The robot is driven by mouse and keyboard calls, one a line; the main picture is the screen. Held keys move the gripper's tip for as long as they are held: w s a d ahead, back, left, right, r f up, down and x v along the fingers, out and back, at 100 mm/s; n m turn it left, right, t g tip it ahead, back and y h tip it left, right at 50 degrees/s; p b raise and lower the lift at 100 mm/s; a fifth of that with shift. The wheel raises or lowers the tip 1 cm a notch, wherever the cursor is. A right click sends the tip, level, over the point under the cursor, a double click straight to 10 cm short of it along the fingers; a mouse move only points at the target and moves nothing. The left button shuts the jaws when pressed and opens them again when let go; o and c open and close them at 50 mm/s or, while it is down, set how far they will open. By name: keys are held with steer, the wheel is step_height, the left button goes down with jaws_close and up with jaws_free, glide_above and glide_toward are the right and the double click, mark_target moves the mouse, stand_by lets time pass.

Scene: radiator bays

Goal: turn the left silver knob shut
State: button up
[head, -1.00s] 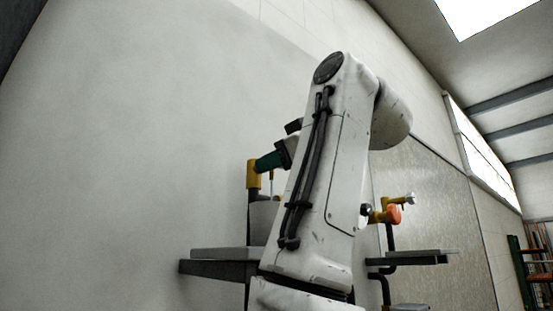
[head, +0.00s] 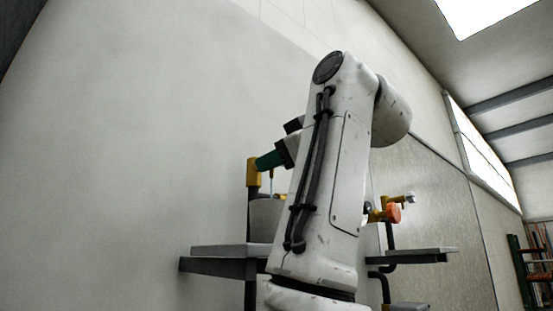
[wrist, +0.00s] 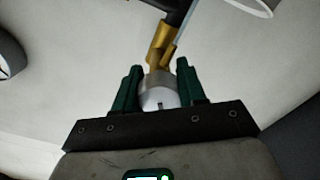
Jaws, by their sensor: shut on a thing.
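The left silver knob (wrist: 157,92) shows in the wrist view as a pale round cap with a dark mark on its face. It sits on a brass valve (wrist: 161,48) that joins a dark pipe. My gripper (wrist: 159,72) has its two green fingers on either side of the knob, shut on it. In the head view my gripper (head: 268,160) is at the top of the brass valve (head: 253,172) on the left, and its fingers hide the knob there. How far the knob is turned cannot be told.
A grey shelf (head: 215,251) with a grey container (head: 264,220) stands below the left valve, partly behind my arm. To the right are an orange knob (head: 394,213), another silver knob (head: 410,197) and a second shelf (head: 425,251). The wall at left is bare.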

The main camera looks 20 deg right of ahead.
steer(key=n+b, duration=0.1)
steer(key=n, duration=0.1)
steer(key=shift+f+n, duration=0.1)
steer(key=shift+n, duration=0.3)
steer(key=n, duration=0.2)
steer(key=shift+n, duration=0.4)
steer(key=shift+a+f+n+p, duration=0.15)
steer(key=shift+n+p, duration=0.15)
steer(key=shift+n, duration=2.6)
steer(key=o, duration=1)
steer(key=shift+s+a, duration=0.1)
